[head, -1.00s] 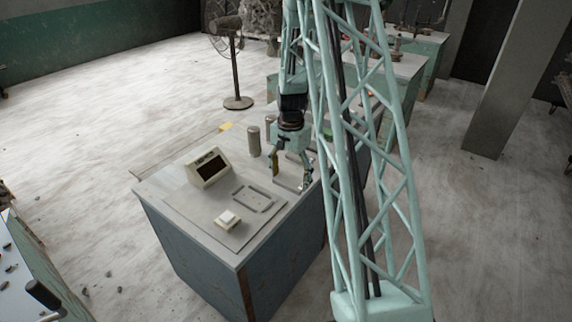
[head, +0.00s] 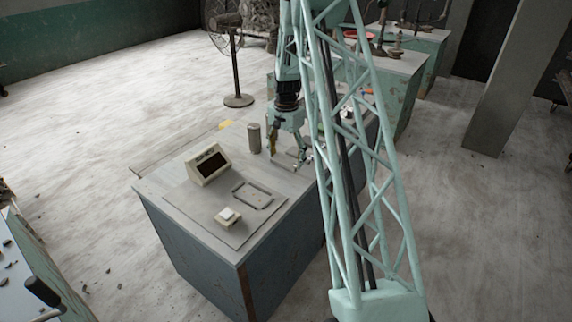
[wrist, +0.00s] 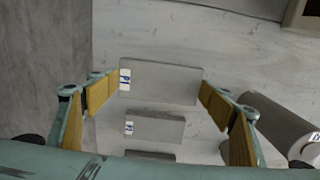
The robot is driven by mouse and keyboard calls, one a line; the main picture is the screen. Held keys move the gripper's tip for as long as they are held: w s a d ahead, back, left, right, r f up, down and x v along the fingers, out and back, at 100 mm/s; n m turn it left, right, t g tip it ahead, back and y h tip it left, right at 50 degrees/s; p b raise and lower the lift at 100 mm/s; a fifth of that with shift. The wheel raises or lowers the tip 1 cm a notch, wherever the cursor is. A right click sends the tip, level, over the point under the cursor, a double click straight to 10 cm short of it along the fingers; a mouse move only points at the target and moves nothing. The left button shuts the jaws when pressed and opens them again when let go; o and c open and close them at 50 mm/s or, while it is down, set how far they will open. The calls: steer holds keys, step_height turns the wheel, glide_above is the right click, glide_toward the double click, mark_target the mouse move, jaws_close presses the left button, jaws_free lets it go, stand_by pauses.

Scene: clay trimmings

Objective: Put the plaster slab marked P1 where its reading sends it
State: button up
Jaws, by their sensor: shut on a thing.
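My gripper (wrist: 160,88) is shut on a flat grey slab (wrist: 165,82), its wood-coloured finger pads at the slab's two short ends. In the head view my gripper (head: 289,157) is over the right side of the bench (head: 180,197); the slab there is too small to make out clearly.
A cream box with a dark screen (head: 208,164), a rectangular outlined frame (head: 253,195) and a small cream device with a pale top (head: 228,216) stand on the bench. A grey cylinder (head: 254,139) is left of my gripper; a labelled cylinder (wrist: 279,128) shows in the wrist view.

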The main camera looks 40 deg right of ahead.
mark_target(286, 159)
stand_by(0.3)
steer(key=shift+w+d, duration=0.1)
steer(key=shift+w, duration=0.05)
steer(key=shift+f, duration=0.35)
steer(key=shift+w+d+f+b, duration=0.1)
steer(key=shift+f+b, duration=0.2)
steer(key=shift+f, duration=1.1)
steer(key=shift+f, duration=0.2)
steer(key=o, duration=1)
steer(key=shift+r, duration=0.1)
steer(key=shift+r+p, duration=0.65)
steer(key=shift+r, duration=5.45)
